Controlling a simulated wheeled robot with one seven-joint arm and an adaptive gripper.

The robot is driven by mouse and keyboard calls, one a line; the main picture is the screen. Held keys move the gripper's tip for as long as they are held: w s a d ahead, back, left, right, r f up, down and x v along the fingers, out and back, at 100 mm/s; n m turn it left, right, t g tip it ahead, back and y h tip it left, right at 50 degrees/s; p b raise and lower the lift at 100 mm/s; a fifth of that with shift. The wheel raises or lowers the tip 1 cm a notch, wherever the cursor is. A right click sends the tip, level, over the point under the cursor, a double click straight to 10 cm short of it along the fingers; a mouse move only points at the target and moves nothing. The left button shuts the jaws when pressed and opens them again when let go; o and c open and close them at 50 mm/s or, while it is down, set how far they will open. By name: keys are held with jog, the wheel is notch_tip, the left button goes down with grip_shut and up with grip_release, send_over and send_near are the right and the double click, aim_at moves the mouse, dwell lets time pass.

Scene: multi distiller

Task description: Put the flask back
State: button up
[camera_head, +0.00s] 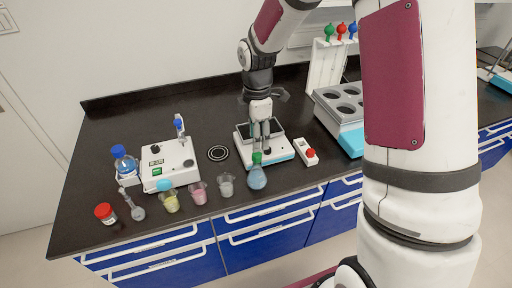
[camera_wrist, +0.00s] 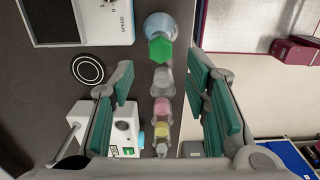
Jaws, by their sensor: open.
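A flask with blue liquid and a green cap (camera_head: 257,178) stands upright on the dark bench near its front edge, in front of a white stirrer-like device. My gripper (camera_head: 262,143) points down above that device, just behind the flask in the head view. In the wrist view the green-capped flask (camera_wrist: 160,27) is at the top centre, above the opening between my finger pads (camera_wrist: 163,100). My gripper is open, with nothing held between the pads. A second flask with a blue cap (camera_head: 124,163) stands at the left in the head view.
A white instrument (camera_head: 170,164), a black ring (camera_head: 218,153) and a red-capped jar (camera_head: 105,213) are further left. The rear left bench is clear.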

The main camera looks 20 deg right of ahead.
jog(key=shift+r, duration=0.8)
jog(key=s+r+m+t, duration=0.1)
jog(key=s+r+m, duration=0.3)
jog(key=r, duration=0.5)
jog(key=s+r+m+t, duration=0.2)
jog(key=s+r+m, duration=0.4)
jog(key=s, duration=0.4)
jog(key=s+r+m+t, duration=0.2)
jog(key=s+r+m, duration=0.4)
jog(key=s+m, duration=0.2)
jog(key=shift+s+t, duration=0.3)
jog(key=shift+s, duration=0.85)
